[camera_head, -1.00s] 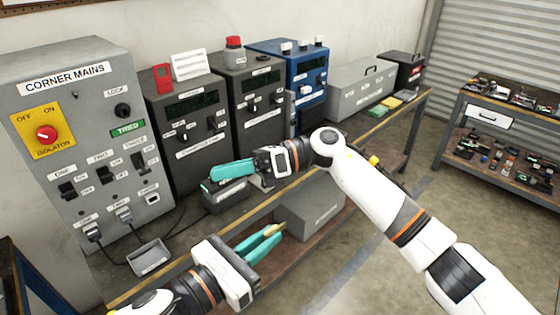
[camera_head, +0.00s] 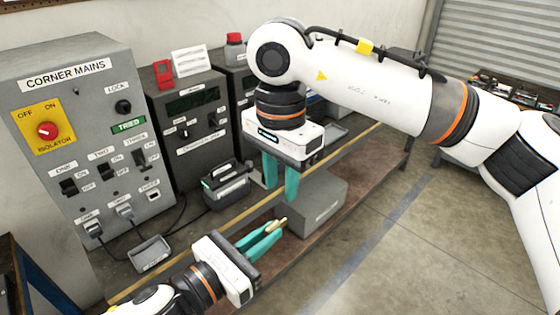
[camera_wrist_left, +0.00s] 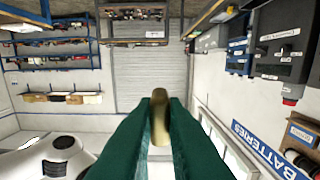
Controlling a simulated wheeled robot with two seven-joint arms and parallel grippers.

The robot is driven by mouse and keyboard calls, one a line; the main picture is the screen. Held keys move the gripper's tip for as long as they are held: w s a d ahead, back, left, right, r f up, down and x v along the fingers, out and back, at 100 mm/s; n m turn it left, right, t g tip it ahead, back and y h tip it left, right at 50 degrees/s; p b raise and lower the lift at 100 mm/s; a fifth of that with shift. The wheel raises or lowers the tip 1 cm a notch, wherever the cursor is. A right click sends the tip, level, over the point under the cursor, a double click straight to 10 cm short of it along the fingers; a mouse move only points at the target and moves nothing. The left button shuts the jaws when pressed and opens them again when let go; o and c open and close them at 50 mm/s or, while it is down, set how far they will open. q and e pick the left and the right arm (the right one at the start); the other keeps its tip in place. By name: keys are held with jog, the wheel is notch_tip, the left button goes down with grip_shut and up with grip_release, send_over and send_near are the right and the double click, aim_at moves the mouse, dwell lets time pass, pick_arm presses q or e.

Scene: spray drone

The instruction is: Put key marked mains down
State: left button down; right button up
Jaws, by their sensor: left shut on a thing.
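My left gripper (camera_head: 277,229) is shut on a small brass-coloured key (camera_head: 282,223), held in front of the bench edge. The key (camera_wrist_left: 159,115) also shows between the green fingers in the left wrist view, pointing away from the wrist. Its marking cannot be read. My right gripper (camera_head: 281,190) points down above the bench's front edge, its teal fingers apart with nothing seen between them. The grey corner mains cabinet (camera_head: 85,155) stands at the left, with a red isolator knob (camera_head: 47,131), a black lock (camera_head: 123,107) and a green "TRIED" label (camera_head: 129,125).
A small grey tray (camera_head: 150,254) lies on the bench before the cabinet, near cables. A dark device (camera_head: 226,186) sits to its right. Dark panels (camera_head: 187,130) stand behind.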

aim_at(276, 224)
notch_tip(276, 224, down, 8)
jog(key=shift+f, duration=0.25)
grip_shut()
pick_arm(q)
jog(key=c, duration=1.4)
grip_release()
